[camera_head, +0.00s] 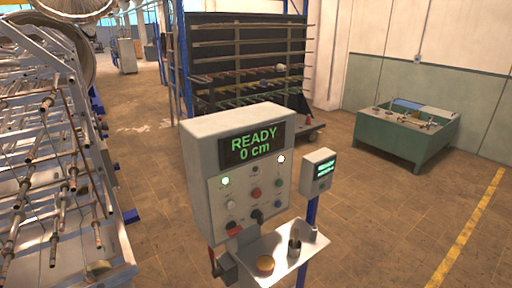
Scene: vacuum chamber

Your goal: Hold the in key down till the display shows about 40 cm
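A light grey control box (205,165) stands in the middle of the head view. Its display (256,146) reads "READY" and "0 cm" in green. The panel below has several small buttons and knobs, among them a red button (257,193) and a black knob (257,215). The labels are too small to read, so I cannot tell which one is the in key. Neither of my grippers is in view.
A shelf (285,240) below the panel bears a round orange-tan item (265,263) and a small cup (295,247). A smaller display box (320,172) sits on a blue post at right. Metal racks (60,150) fill the left. A green bench (385,140) stands back right; floor between is clear.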

